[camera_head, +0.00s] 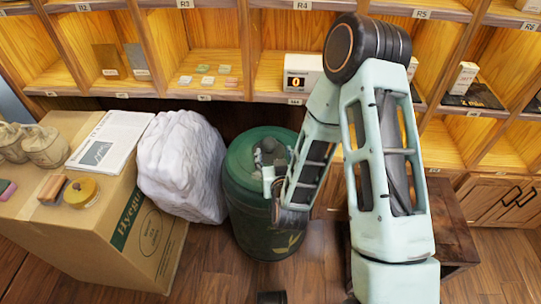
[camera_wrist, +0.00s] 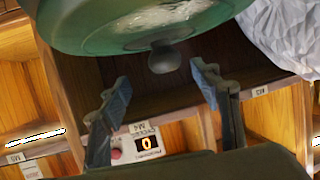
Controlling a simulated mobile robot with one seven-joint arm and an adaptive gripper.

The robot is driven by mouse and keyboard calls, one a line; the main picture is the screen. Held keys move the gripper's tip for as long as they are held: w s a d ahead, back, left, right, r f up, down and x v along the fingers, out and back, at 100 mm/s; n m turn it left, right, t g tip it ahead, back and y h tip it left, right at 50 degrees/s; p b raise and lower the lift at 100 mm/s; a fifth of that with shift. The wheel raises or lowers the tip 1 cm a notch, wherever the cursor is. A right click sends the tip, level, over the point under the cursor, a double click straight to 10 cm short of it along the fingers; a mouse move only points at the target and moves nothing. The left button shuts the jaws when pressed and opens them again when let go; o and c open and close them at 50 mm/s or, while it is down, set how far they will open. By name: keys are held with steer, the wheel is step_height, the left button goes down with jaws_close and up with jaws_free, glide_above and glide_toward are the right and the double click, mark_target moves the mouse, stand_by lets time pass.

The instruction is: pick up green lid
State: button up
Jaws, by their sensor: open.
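The green lid (camera_head: 240,150) sits on top of a large dark green canister (camera_head: 255,222) in the head view. My gripper (camera_head: 268,163) is over the middle of the lid there, and the arm hides part of the lid's right side. In the wrist view the lid (camera_wrist: 75,28) fills the top of the picture, with its round knob (camera_wrist: 164,57) pointing down in the image. My gripper (camera_wrist: 161,86) is open and empty. Its two blue-padded fingertips lie to the left and right of the knob in the picture, apart from it.
A white wrapped bundle (camera_head: 180,165) stands close left of the canister. Further left is a cardboard box (camera_head: 120,232) with papers and small items on top. Wooden shelves (camera_head: 215,97) run behind, holding a white digital scale (camera_head: 300,72). A dark wooden stool (camera_head: 450,222) is at the right.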

mark_target(270, 145)
steer(key=x, duration=0.5)
steer(key=b+x, duration=0.1)
steer(key=x, duration=0.1)
steer(key=shift+w+a, duration=0.25)
steer(key=shift+a, duration=0.2)
steer(key=shift+r, duration=0.1)
jaws_close()
steer(key=shift+w+r, duration=0.1)
steer(key=shift+r, duration=0.05)
